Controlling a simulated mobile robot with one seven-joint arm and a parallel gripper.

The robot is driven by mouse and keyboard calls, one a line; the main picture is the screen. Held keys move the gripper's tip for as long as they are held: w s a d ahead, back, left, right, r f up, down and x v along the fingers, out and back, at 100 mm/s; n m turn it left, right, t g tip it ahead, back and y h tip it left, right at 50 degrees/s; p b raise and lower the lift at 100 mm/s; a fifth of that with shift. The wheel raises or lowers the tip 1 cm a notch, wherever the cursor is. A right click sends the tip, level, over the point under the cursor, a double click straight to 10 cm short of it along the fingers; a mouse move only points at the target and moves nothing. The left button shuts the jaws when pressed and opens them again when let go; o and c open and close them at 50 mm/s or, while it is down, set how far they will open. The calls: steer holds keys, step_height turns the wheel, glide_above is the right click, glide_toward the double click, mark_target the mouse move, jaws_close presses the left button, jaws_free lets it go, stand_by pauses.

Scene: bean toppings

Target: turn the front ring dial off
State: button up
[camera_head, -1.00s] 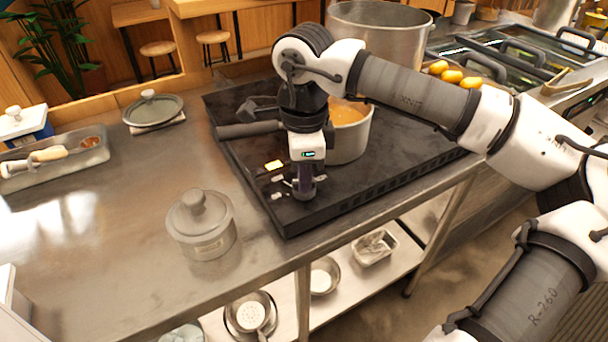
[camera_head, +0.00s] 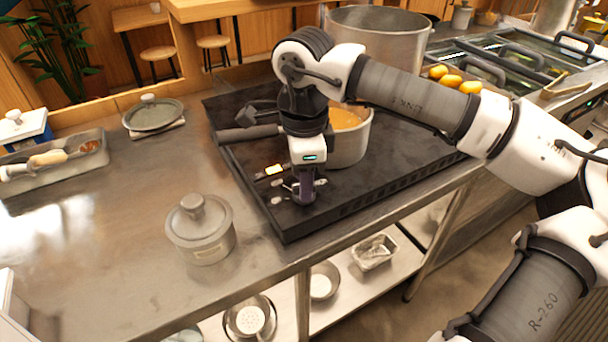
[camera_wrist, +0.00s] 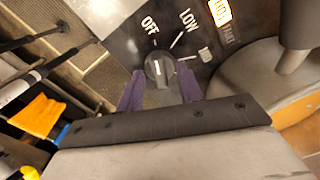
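The front ring dial (camera_wrist: 159,70) is a dark round knob with a pale pointer mark in the wrist view. In the head view my gripper (camera_head: 304,196) points down at the front corner of the black cooktop (camera_head: 350,205) and hides the dial.
A lit orange indicator (camera_wrist: 219,12) is beside the labels. A pot of orange food (camera_head: 347,150) stands close behind my gripper, with its handle (camera_head: 248,133) to the left. A lidded grey jar (camera_head: 200,235) stands left of the cooktop. The counter between is clear.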

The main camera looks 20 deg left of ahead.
steer(key=shift+r, duration=0.1)
step_height(320, 180, up, 14)
steer(key=shift+f, duration=0.2)
stand_by(0.6)
